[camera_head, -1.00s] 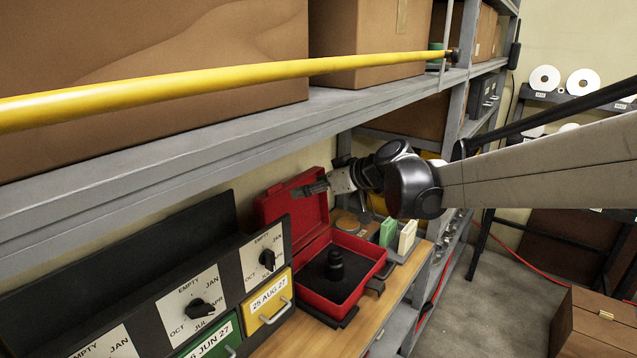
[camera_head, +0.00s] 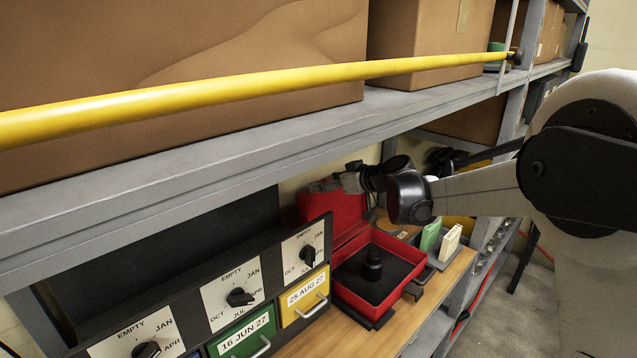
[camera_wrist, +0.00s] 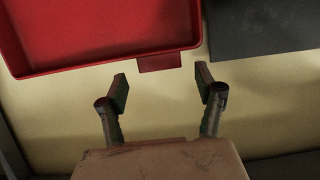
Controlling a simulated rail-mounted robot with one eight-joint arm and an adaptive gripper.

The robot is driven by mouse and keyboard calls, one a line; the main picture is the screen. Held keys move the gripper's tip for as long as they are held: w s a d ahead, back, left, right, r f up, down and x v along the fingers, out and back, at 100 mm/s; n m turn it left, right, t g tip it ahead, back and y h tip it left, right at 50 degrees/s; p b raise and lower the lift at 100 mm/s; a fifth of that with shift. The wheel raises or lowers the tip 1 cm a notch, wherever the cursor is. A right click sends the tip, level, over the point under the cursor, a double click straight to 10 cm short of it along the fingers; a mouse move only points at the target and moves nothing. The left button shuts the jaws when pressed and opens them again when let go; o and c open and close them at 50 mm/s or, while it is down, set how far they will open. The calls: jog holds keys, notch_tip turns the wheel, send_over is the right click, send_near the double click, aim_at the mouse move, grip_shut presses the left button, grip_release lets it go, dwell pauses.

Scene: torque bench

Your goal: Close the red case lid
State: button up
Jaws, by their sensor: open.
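The red case sits on the wooden bench, its lid (camera_head: 343,212) raised behind its red base (camera_head: 353,293). A black knobbed object (camera_head: 373,265) stands on the base's dark lining. My gripper (camera_head: 322,186) is at the raised lid's upper edge; its fingers are small and partly lost against the lid in the head view. In the wrist view, my gripper (camera_wrist: 161,88) is open and empty, its two fingers apart. The lid (camera_wrist: 90,30) fills the upper left there, its small red tab (camera_wrist: 160,63) just beyond the gap between the fingertips. No contact is clear.
A dial panel with date drawers (camera_head: 240,297) stands left of the case. Green and cream blocks (camera_head: 440,240) stand to its right. A grey shelf (camera_head: 200,160) with a yellow bar (camera_head: 250,88) runs above. A dark panel (camera_wrist: 265,28) shows at the wrist view's upper right.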

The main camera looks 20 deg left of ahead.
jog(key=shift+x, duration=2)
jog(key=shift+d, duration=0.1)
grip_shut()
